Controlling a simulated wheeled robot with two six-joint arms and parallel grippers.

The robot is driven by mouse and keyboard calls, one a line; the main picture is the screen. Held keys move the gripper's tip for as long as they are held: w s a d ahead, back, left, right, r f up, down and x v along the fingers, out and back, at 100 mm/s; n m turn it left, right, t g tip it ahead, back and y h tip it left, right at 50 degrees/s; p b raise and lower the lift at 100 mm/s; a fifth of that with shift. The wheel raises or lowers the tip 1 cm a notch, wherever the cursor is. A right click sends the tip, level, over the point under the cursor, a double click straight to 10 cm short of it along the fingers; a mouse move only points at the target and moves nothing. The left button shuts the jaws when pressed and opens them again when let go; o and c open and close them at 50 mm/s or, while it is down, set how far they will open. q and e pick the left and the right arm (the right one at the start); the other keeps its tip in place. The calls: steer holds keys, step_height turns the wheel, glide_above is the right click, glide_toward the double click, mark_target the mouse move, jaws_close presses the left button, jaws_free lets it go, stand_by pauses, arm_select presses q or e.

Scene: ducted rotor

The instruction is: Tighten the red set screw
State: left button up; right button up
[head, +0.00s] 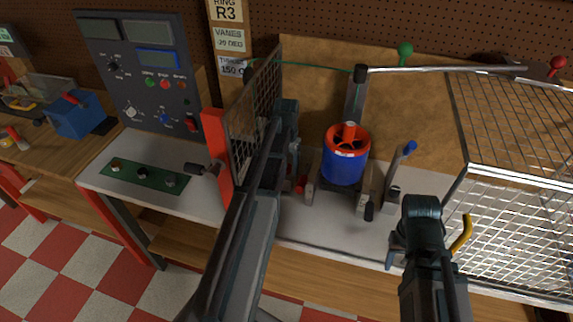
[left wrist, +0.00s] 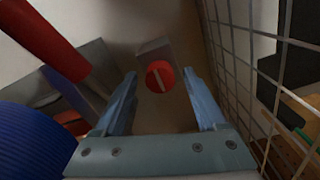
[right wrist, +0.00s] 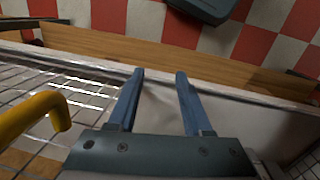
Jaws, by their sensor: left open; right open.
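The red set screw (left wrist: 160,76) shows in the left wrist view as a round red head with a pale slot, in front of a small grey block. My left gripper (left wrist: 161,92) is open, with one finger on each side of the screw head in that view; I see no contact. In the head view a small red part (head: 301,184) shows beside my left arm, left of the blue ducted rotor (head: 343,168) with its orange-red rim. My right gripper (right wrist: 160,76) is open and empty over the front of the bench; in the head view its arm largely hides it.
A wire mesh guard (head: 255,95) with a red post (head: 216,160) stands close to my left arm. A wire cage (head: 510,230) with a yellow handle (head: 461,236) stands at the right. A control panel (head: 145,75) and a green board (head: 143,173) are at the left.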

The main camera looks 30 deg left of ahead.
mark_target(287, 166)
arm_select(q)
steer(key=shift+r, duration=0.1)
step_height(287, 166, up, 14)
steer(key=p, duration=1.3)
steer(key=shift+f+p, duration=0.2)
steer(key=shift+p, duration=0.2)
steer(key=shift+d, duration=0.1)
